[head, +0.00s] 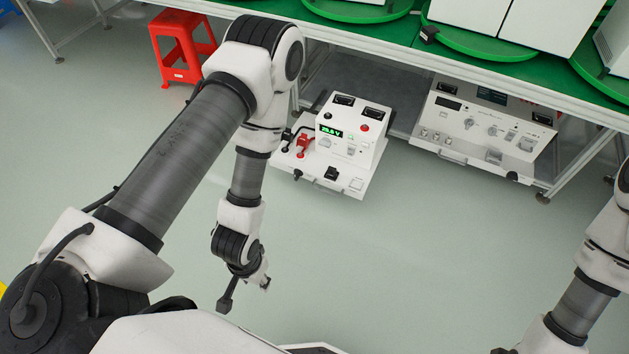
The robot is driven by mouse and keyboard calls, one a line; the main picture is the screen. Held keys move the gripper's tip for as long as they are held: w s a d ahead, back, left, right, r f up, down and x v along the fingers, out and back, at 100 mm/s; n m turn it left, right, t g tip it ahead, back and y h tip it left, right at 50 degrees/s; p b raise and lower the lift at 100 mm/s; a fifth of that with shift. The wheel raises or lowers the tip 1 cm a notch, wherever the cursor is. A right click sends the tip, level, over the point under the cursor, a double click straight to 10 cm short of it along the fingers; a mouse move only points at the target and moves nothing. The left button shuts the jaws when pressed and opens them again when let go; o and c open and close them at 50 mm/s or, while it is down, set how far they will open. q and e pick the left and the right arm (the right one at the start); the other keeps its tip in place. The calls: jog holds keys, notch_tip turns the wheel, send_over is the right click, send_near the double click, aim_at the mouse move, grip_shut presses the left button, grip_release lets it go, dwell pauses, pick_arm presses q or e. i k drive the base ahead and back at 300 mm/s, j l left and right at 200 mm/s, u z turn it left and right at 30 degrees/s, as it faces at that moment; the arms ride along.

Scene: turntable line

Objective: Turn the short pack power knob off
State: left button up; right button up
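The green bench top (408,31) above carries turntables with white boxes. A red stool (182,48) stands at the back left. The floor in front is clear.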

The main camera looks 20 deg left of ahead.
aim_at(325, 143)
jog(key=i+l, duration=0.15)
jog(key=i, duration=0.2)
jog(key=i+l+u, duration=0.1)
jog(key=i, duration=0.3)
jog(key=i+l, duration=0.25)
jog(key=i+u, duration=0.05)
jog(key=i, duration=0.05)
